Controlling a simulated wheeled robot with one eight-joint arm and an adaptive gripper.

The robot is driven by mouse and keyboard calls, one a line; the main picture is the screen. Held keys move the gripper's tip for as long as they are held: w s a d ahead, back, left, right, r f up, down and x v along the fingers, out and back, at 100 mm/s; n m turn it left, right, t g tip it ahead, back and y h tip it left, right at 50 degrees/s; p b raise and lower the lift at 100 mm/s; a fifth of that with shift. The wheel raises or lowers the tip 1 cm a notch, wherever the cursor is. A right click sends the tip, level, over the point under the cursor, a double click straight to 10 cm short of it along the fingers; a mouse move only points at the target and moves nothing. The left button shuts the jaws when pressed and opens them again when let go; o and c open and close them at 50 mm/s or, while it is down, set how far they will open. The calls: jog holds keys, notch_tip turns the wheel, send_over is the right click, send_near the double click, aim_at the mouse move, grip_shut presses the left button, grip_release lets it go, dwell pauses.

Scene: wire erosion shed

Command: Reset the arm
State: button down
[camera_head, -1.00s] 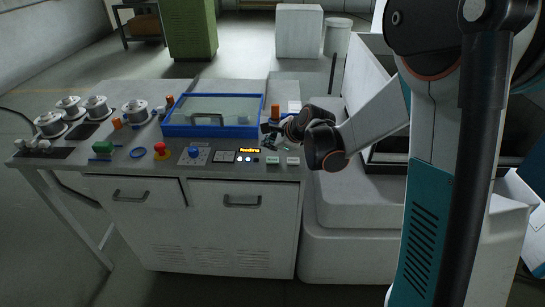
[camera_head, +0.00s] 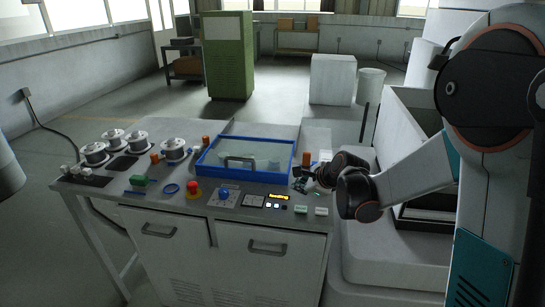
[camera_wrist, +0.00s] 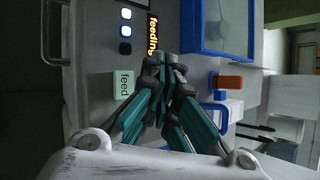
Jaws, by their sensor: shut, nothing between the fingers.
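My gripper (camera_head: 302,177) is at the right end of the workbench (camera_head: 130,213), just right of the lit display (camera_head: 279,197). In the wrist view my gripper (camera_wrist: 165,62) has its fingers together and holds nothing. Whether the fingertips touch the panel I cannot tell.
A blue-framed clear lid (camera_head: 245,178) with a handle lies on the bench. Several white spools (camera_head: 115,139) stand at the left. A red button (camera_head: 194,190) and an orange cylinder (camera_head: 306,159) rise from the bench top. A green cabinet (camera_head: 229,55) stands behind.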

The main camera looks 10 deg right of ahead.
jog(key=s+r+n+h, duration=0.1)
jog(key=s+r+n, duration=0.4)
jog(key=s, duration=0.3)
jog(key=s+r+n+h, duration=0.1)
jog(key=s+r+n, duration=0.4)
jog(key=s, duration=0.2)
jog(key=s+n+g+h, duration=0.1)
jog(key=s+n, duration=1.1)
jog(key=s, duration=0.6)
jog(key=shift+d+h, duration=0.4)
jog(key=shift+s+f, duration=0.1)
dwell(3.3)
